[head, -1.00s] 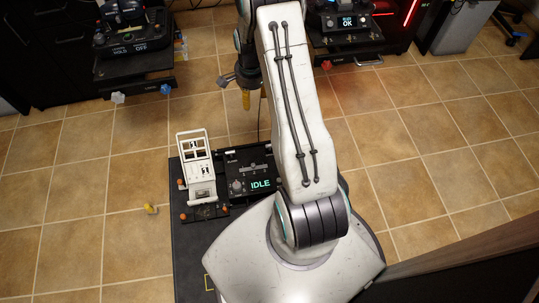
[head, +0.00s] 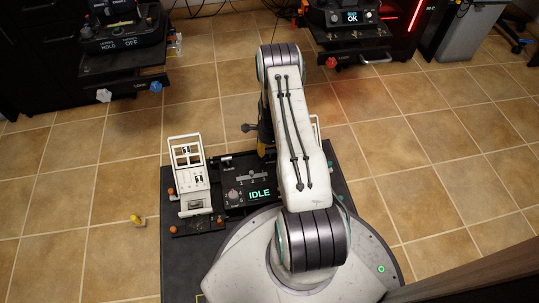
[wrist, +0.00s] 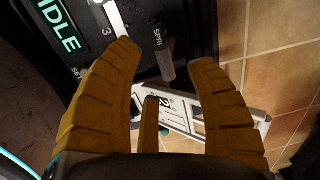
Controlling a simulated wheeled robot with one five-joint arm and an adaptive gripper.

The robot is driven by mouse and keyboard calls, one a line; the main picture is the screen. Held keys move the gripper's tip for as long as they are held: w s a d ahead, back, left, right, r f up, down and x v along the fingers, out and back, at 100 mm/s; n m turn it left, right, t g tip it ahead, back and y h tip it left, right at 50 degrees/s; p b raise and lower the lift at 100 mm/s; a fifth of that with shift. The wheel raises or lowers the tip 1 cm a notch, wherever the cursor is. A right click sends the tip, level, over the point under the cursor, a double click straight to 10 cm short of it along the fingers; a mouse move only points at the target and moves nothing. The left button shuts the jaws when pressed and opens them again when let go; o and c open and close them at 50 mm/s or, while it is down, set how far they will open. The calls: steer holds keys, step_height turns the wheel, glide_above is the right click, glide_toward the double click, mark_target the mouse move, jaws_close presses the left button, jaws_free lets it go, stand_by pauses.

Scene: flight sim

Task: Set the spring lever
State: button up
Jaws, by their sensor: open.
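A black control panel (head: 236,164) with a lit IDLE display, a knob (head: 234,194) and a numbered slider (head: 252,176) lies on a dark board in front of my base. In the head view my gripper (head: 262,140) is mostly hidden behind my arm, at the panel's far right side.
A white frame stand (head: 190,170) rises left of the panel, with orange knobs near its base. Another white frame (wrist: 235,110) shows beyond the fingers in the wrist view. Dark benches (head: 122,70) stand behind.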

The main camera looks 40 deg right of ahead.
mark_target(269, 152)
steer(key=shift+w+f+b, duration=0.15)
steer(key=shift+f+b, duration=0.65)
steer(key=shift+f, duration=1.25)
steer(key=shift+c, duration=0.2)
jaws_close()
